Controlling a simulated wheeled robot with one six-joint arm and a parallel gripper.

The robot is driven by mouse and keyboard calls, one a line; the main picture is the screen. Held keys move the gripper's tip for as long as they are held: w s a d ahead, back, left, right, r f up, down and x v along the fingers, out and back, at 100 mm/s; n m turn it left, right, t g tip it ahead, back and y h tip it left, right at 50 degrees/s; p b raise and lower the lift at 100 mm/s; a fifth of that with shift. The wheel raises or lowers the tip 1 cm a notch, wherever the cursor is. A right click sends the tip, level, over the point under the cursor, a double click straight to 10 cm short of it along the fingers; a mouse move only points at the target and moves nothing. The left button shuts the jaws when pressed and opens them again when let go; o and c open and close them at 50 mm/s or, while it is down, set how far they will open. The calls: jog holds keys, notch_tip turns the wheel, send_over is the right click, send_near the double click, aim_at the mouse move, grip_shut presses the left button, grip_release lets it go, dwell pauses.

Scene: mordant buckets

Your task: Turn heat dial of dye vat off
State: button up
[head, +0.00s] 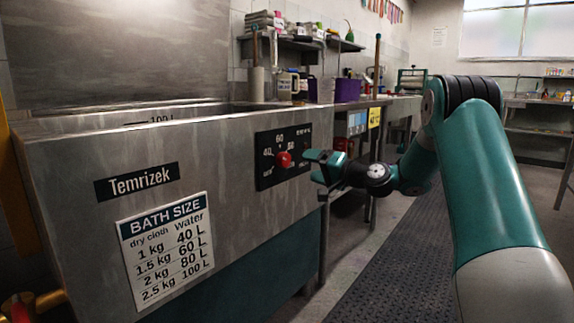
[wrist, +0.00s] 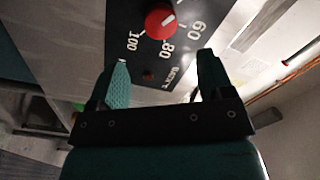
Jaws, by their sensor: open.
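The dye vat (head: 90,150) is a grey metal tank with a "Temrizek" label on its front. Its heat dial (head: 284,160) is a red round knob on a black panel (head: 263,184) marked with numbers. In the wrist view the red dial (wrist: 160,22) has a white pointer line and sits beyond my fingertips, between the 60, 80 and 100 marks. My gripper (head: 318,166) is open just right of the dial, apart from it. The wrist view also shows its two fingers (wrist: 162,75) spread, with nothing between them. A small dark red spot (wrist: 149,75) shows on the panel below the dial.
A bath size chart (head: 167,245) is on the vat front. A bench with a purple bin (head: 348,90) and a yellow sign (head: 374,117) stands behind my gripper. A dark ribbed mat (head: 385,260) covers the open floor to the right.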

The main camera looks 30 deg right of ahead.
aim_at(287, 160)
jog(key=b+x, duration=0.1)
jog(key=x, duration=0.8)
jog(key=shift+w+a, duration=0.1)
jog(key=shift+w, duration=0.15)
jog(key=c, duration=0.9)
